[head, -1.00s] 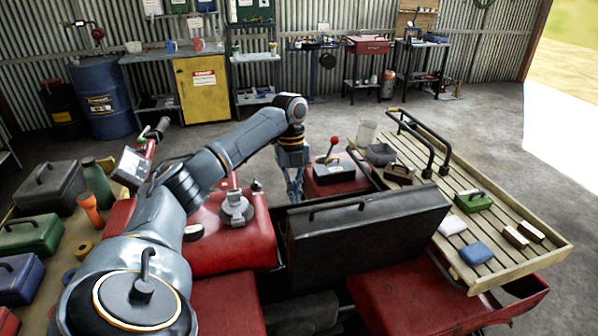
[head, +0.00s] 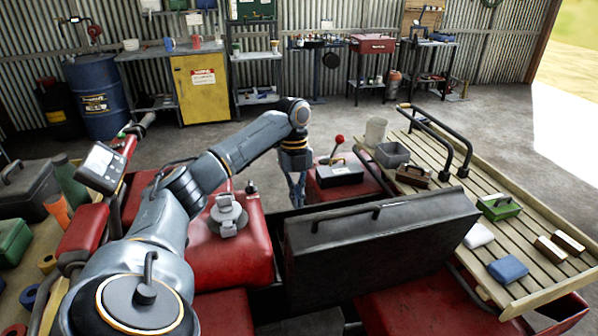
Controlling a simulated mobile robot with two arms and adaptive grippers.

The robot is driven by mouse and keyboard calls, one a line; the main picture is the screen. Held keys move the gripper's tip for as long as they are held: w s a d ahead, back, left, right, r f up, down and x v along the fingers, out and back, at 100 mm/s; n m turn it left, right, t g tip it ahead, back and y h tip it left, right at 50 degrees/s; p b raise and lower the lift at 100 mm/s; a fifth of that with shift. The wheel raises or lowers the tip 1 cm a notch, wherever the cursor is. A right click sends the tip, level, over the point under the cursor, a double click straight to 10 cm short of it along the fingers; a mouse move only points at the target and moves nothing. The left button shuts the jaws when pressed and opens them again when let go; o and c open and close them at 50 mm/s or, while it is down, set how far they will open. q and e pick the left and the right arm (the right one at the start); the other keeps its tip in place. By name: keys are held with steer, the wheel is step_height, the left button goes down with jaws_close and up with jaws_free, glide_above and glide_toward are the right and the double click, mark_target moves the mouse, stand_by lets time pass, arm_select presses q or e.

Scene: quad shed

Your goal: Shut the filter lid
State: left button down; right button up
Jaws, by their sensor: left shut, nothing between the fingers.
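The filter lid (head: 375,245) is a large dark panel with a black bar handle (head: 345,217) along its upper edge. It stands raised, nearly upright, above a dark opening in the middle of the red quad. My left gripper (head: 298,200) points down at the far side of the lid, near its left end. Its fingers are shut and empty. The lid's top edge comes close to the fingertips, and I cannot tell whether they touch. My right gripper is not in view.
A slatted wooden rack (head: 470,215) with small boxes and two black bars stands to the right. A red-knobbed lever (head: 338,140) rises behind the lid. A grey cap (head: 228,215) sits on the red tank, left of the gripper. Cases and a green bottle (head: 70,180) crowd the left.

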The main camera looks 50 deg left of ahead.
arm_select(q)
step_height(320, 180, down, 11)
steer(key=d+p, duration=0.1)
steer(key=p, duration=0.1)
steer(key=shift+s+d, duration=0.25)
steer(key=shift+s, duration=0.15)
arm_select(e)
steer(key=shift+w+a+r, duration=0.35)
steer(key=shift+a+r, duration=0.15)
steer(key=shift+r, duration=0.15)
arm_select(q)
steer(key=shift+f, duration=0.1)
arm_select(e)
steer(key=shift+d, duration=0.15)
arm_select(q)
steer(key=shift+w+a+b, duration=0.45)
steer(key=shift+a+b, duration=0.2)
steer(key=shift+a, duration=0.1)
steer(key=w+a+b, duration=0.4)
steer(key=a+b, duration=0.5)
steer(key=b, duration=0.1)
steer(key=shift+w+f+b, duration=0.3)
steer(key=shift+b, duration=0.05)
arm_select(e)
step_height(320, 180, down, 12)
